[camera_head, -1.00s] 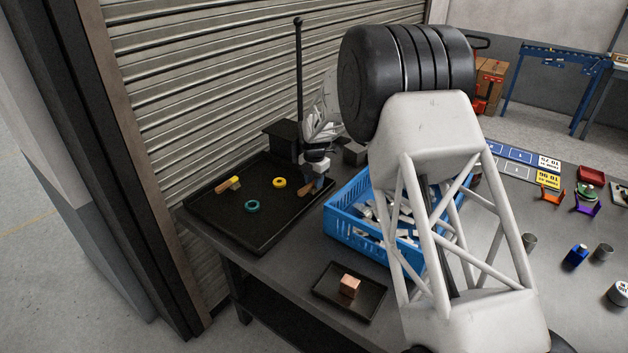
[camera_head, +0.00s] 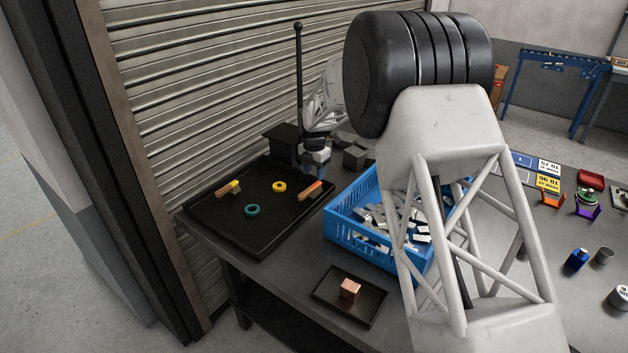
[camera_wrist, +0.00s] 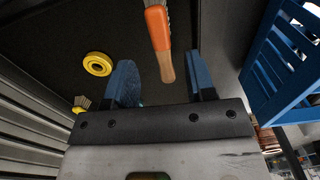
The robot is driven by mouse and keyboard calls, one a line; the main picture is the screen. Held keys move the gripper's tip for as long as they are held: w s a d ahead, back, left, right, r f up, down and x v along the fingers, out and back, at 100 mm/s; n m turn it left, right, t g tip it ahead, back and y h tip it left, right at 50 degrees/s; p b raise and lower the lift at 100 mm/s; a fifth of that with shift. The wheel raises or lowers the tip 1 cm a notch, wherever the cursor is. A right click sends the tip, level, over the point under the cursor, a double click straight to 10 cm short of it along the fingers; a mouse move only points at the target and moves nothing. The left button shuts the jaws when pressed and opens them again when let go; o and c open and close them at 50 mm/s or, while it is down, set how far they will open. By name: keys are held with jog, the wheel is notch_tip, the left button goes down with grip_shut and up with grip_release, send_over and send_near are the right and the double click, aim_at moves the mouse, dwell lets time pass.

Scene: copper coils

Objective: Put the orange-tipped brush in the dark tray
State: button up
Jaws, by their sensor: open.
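The orange-tipped brush (camera_head: 306,193), with a wooden handle, lies in the large dark tray (camera_head: 240,247), near its right side. In the wrist view the brush (camera_wrist: 158,35) shows its orange band, with bristles cut off at the top edge. My gripper (camera_head: 320,172) is over the tray's far right part, close behind the brush and apparently above it. In the wrist view its blue fingers (camera_wrist: 163,85) are apart, and the handle end appears between them. Nothing is held.
The large tray also holds a yellow-tipped brush (camera_head: 228,188), a yellow ring (camera_head: 279,186) and a teal ring (camera_head: 252,210). A blue crate (camera_head: 350,237) of metal pieces stands close on the right. A small dark tray (camera_head: 328,310) with a copper block (camera_head: 349,288) is in front.

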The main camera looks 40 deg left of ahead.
aim_at(314, 185)
notch_tip(314, 185, up, 7)
jog(key=shift+f, duration=0.15)
dwell(0.7)
dwell(0.4)
